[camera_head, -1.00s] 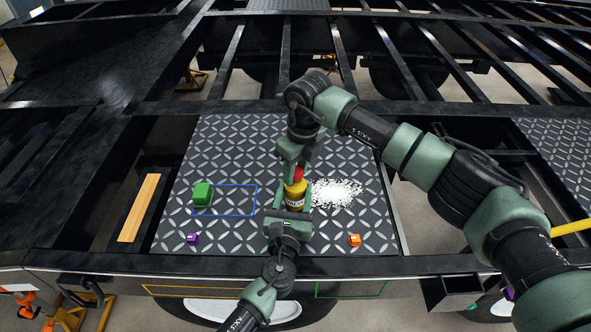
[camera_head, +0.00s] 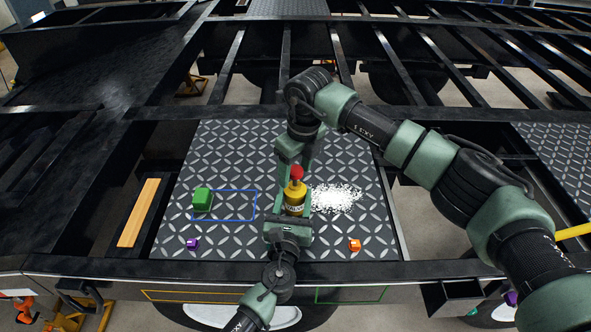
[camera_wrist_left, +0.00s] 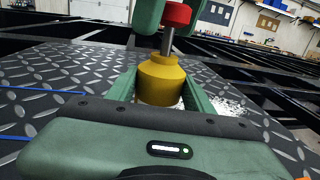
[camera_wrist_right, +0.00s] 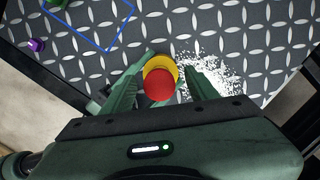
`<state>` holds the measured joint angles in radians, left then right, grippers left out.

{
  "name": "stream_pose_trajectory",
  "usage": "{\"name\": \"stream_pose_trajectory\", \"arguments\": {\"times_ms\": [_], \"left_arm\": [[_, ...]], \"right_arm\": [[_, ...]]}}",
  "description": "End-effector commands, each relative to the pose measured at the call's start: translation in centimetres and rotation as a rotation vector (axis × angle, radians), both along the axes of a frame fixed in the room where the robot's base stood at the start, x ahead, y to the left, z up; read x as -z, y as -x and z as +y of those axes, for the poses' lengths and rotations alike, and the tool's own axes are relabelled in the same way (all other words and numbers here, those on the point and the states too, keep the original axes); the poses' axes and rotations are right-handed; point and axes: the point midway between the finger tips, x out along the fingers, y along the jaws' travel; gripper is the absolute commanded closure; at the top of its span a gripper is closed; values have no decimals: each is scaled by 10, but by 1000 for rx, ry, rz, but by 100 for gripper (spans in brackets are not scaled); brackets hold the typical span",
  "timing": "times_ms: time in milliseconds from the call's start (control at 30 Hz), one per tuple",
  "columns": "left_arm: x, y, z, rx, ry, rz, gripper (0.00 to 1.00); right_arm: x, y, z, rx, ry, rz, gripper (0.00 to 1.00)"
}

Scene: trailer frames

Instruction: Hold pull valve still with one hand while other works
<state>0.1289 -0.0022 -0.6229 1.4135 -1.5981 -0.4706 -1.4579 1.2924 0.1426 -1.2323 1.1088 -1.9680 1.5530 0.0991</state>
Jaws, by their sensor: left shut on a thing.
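The pull valve (camera_head: 294,197) stands upright on the diamond plate, with a yellow body and a red knob (camera_head: 296,172) on top. A bare grey stem (camera_wrist_left: 167,41) shows between knob and body in the left wrist view. My left gripper (camera_wrist_left: 160,92) is shut on the yellow body from the near side. My right gripper (camera_wrist_right: 168,62) reaches in from above and behind, its fingers on either side of the red knob (camera_wrist_right: 159,85). Small gaps show between these fingers and the knob in the right wrist view, so it looks open.
White granules (camera_head: 337,198) lie right of the valve. A green block (camera_head: 202,199) sits at the blue outline's left end. Small purple (camera_head: 192,243) and orange (camera_head: 355,245) pieces lie near the front. Black frame beams (camera_head: 300,269) border the plate (camera_head: 235,145).

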Motion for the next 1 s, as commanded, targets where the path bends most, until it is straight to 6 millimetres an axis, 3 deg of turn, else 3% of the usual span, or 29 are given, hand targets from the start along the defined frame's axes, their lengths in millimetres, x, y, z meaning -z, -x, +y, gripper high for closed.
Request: {"name": "stream_pose_trajectory", "arguments": {"times_ms": [267, 700, 1000], "left_arm": [[1, 0, 0, 0, 0, 2, 95], [1, 0, 0, 0, 0, 2, 95], [1, 0, 0, 1, 0, 1, 95]], "right_arm": [[-12, 1, -1, -1, -1, -2, 41], [-98, 10, -11, 0, -1, -4, 41], [-119, 13, -13, 1, -1, 1, 41]]}}
